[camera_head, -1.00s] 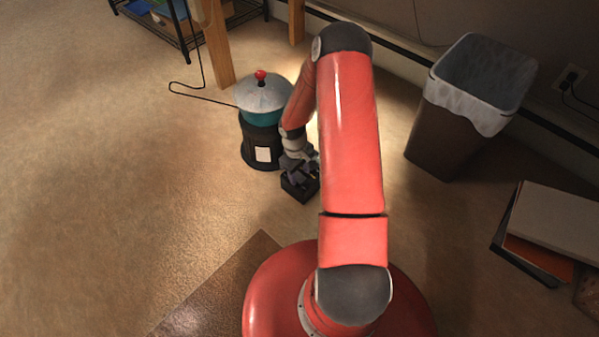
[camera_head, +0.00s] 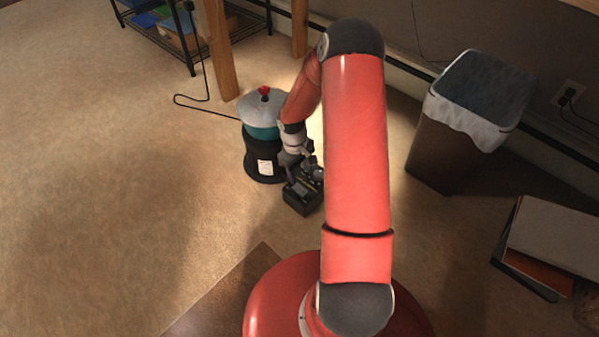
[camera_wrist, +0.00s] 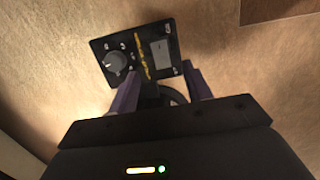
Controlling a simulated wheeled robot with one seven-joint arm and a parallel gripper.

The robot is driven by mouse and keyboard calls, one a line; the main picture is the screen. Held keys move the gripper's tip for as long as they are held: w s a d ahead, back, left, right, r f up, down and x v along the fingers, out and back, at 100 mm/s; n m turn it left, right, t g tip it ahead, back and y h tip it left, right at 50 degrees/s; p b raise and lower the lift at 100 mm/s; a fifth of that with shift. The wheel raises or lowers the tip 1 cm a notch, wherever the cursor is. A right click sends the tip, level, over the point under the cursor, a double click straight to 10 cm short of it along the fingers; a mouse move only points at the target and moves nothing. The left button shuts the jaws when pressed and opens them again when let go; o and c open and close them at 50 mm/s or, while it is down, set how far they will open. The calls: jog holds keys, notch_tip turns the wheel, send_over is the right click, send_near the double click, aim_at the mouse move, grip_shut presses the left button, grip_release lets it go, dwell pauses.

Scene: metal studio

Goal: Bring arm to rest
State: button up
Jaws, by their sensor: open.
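My gripper (camera_head: 303,172) hangs low over the floor, just behind and above a small black control box (camera_head: 303,199), at the end of my red arm. In the wrist view the fingers of my gripper (camera_wrist: 161,82) are apart with nothing seen held between them. The black box (camera_wrist: 158,57) lies in front of the fingertips there, showing a round grey knob and a yellow-black stripe. Whether a finger touches the box I cannot tell. A dark round shape behind the fingers is partly hidden.
A teal and black machine with a grey lid (camera_head: 262,108) and red knob stands close left of my gripper. A lined waste bin (camera_head: 440,145) stands right. Boards or folders (camera_head: 550,245) lie at the right edge. The carpet (camera_head: 110,190) at left is clear.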

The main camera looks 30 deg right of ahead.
dwell(0.3)
jog(key=s+a+r+m+t+h+p, duration=0.1)
jog(key=s+a+r+p, duration=0.1)
jog(key=r, duration=1.2)
jog(key=s+a+r+m+t+h+p, duration=0.1)
jog(key=s+a+r+t+p, duration=0.15)
jog(key=r, duration=1.05)
jog(key=s+a+r+m+t+y+p, duration=0.1)
jog(key=s+a+r, duration=0.3)
jog(key=s+r, duration=0.4)
jog(key=s+a+r+m+t+y+p, duration=0.1)
jog(key=s+a+r+p, duration=0.3)
jog(key=s+r, duration=0.5)
notch_tip(320, 180, up, 3)
jog(key=shift+s+a+t+y, duration=0.15)
jog(key=shift+a+t+y, duration=0.2)
jog(key=shift+t, duration=0.5)
